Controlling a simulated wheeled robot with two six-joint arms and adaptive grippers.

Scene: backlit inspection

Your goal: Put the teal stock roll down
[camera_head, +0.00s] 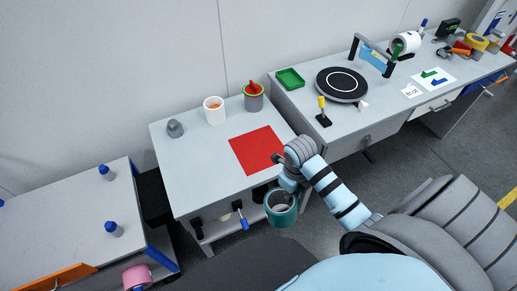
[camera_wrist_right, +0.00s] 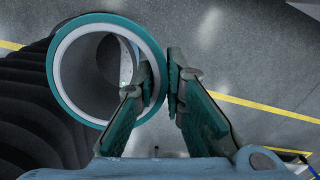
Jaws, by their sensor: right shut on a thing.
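The teal stock roll (camera_head: 281,219) is a short teal ring with a pale inner band. It hangs in the air in front of the small grey table (camera_head: 185,158), beside its front edge. My right gripper (camera_head: 287,189) is shut on the roll's wall. In the right wrist view the roll (camera_wrist_right: 56,55) shows end-on, with one finger inside the ring and one outside, at the gripper tips (camera_wrist_right: 164,78). The floor shows through and below it. A red square mat (camera_head: 256,150) lies bare on the table top. My left gripper is not in view.
A turntable (camera_head: 341,84) is on the bench to the right. A pink roll (camera_head: 136,276) shows lower left.

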